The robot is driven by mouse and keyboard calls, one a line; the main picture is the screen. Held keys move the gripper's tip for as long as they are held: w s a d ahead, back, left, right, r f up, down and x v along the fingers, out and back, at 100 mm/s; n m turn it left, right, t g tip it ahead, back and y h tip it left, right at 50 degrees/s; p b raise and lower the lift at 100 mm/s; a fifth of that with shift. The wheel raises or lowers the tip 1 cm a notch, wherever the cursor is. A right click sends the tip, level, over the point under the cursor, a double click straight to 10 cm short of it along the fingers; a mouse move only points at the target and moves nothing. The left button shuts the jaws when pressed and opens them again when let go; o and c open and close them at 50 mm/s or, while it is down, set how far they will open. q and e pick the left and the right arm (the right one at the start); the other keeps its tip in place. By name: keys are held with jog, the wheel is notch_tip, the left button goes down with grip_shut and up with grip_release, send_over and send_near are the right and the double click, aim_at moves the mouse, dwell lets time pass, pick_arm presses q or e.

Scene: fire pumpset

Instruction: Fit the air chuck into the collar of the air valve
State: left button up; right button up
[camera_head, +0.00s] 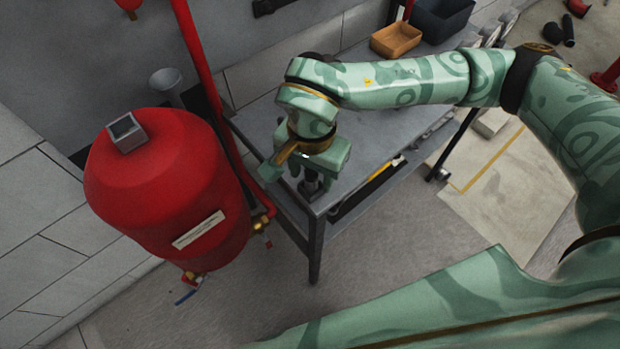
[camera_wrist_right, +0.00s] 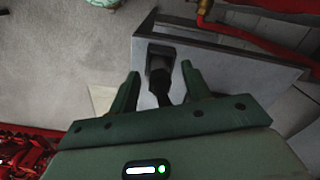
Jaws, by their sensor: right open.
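My right gripper (camera_head: 309,178) points down over the near corner of the grey workbench (camera_head: 365,150). In the right wrist view its two fingers (camera_wrist_right: 160,72) are apart, on either side of a dark object (camera_wrist_right: 159,88), possibly the air chuck. This object also shows below the gripper at the bench corner (camera_head: 311,187); I cannot tell whether the fingers touch it. The red tank (camera_head: 165,180) stands to the left of the bench, with a brass fitting (camera_head: 262,223) on its right side. I cannot make out the air valve's collar. My left gripper is not in view.
A red pipe (camera_head: 198,55) runs down between tank and bench. An orange-brown bin (camera_head: 396,40) and a dark bin (camera_head: 441,18) stand at the bench's far end. The floor in front of the bench (camera_head: 390,235) is clear.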

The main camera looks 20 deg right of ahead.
jog(key=shift+f, duration=0.1)
grip_shut()
